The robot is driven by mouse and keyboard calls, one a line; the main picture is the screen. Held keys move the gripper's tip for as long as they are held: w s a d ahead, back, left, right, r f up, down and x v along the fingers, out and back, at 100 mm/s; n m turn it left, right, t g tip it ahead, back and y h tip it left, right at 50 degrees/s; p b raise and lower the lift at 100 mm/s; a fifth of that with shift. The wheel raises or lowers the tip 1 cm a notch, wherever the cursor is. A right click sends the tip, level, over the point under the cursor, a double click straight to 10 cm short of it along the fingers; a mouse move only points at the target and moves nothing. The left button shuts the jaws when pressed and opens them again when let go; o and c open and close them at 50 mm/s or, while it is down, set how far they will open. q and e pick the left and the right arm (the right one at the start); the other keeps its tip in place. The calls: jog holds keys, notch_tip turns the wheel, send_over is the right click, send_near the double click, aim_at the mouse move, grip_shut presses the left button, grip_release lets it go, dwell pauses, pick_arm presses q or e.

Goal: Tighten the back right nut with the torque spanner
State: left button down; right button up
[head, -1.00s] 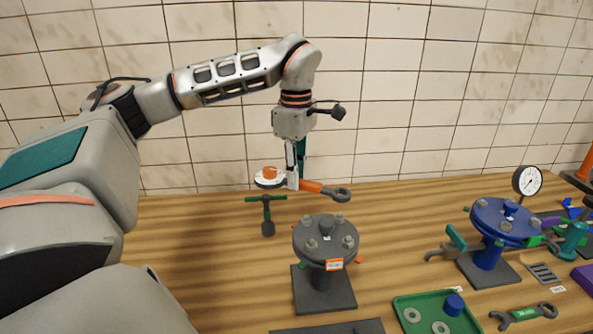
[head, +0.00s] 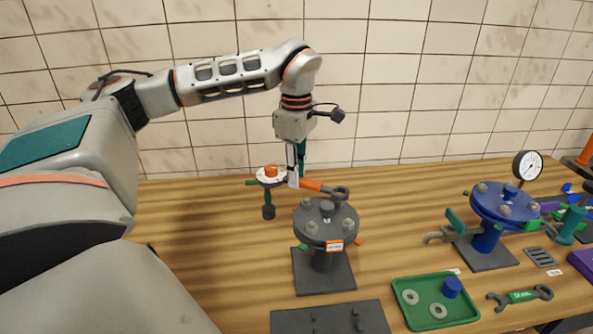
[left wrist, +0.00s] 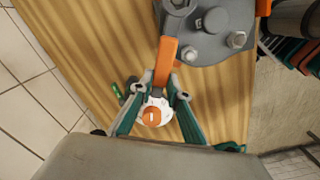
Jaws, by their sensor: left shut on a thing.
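The torque spanner (head: 312,185) has an orange handle, a grey ring head and a white dial with an orange knob at its other end. My left gripper (head: 292,182) points down and is shut on the handle near the dial; its fingers also show in the left wrist view (left wrist: 160,95). The ring head is over the back right of the dark grey flange (head: 326,230), where it hides the back right nut in the head view. In the left wrist view, the ring (left wrist: 178,5) is partly cut off, and I cannot tell whether it is seated. My right gripper is out of view.
A green tray (head: 405,312) with washers and a blue part lies in front right. A blue flange stand (head: 488,250), gauge (head: 527,166) and green-marked spanner (head: 520,297) are further right.

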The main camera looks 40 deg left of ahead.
pick_arm(q)
jog(key=shift+f, duration=0.15)
jog(key=shift+f, duration=0.35)
jog(key=shift+f, duration=0.55)
jog(key=shift+w+r+m, duration=0.1)
jog(key=shift+w+m, duration=0.15)
jog(key=shift+m, duration=0.05)
jog(key=w+d+m, duration=0.2)
jog(key=w+m, duration=0.8)
jog(key=m, duration=0.1)
jog(key=shift+w+m, duration=0.15)
jog(key=shift+m, duration=0.15)
dwell(0.3)
